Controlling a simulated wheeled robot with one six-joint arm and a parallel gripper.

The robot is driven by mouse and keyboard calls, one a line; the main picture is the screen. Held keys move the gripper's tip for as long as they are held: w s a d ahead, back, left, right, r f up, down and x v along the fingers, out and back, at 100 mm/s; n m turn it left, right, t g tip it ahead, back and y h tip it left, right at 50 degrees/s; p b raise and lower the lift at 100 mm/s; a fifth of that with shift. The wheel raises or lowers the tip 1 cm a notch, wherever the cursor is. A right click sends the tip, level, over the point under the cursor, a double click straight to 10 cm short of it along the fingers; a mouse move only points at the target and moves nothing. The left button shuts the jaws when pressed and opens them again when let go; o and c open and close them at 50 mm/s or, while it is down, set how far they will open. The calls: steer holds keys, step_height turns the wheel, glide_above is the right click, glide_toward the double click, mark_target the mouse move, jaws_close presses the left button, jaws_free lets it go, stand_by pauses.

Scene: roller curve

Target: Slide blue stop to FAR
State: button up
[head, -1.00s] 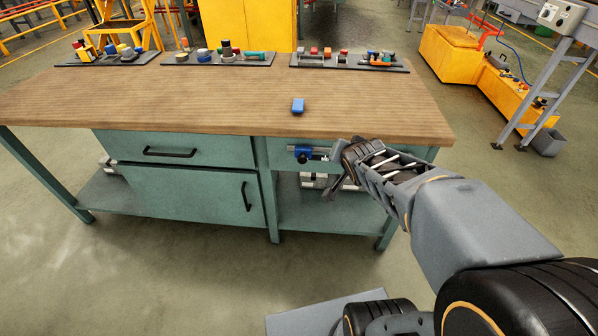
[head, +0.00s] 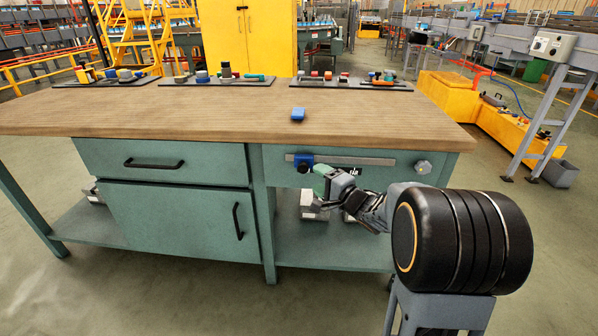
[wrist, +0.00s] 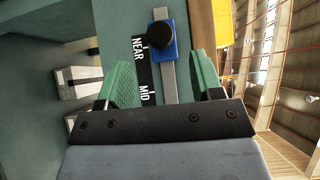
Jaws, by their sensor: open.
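The blue stop (head: 304,163) with a round black knob sits at the left end of a metal rail (head: 370,161) on the bench front. In the wrist view the blue stop (wrist: 170,52) is beside the NEAR label (wrist: 138,50); the MID label (wrist: 145,93) is closer to my gripper. No FAR label is readable. My gripper (head: 326,180) is just below and right of the stop in the head view. In the wrist view its green fingers (wrist: 163,62) are apart, one on each side of the rail, with nothing between them except the rail behind. They appear clear of the knob.
Grey boxes (head: 314,207) stand on the lower shelf. Drawer and door handles project at left.

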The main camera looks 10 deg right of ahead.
mark_target(305, 170)
steer(key=b+x, duration=0.2)
steer(key=x, duration=0.7)
steer(key=shift+w+a, duration=0.1)
steer(key=shift+w, duration=0.05)
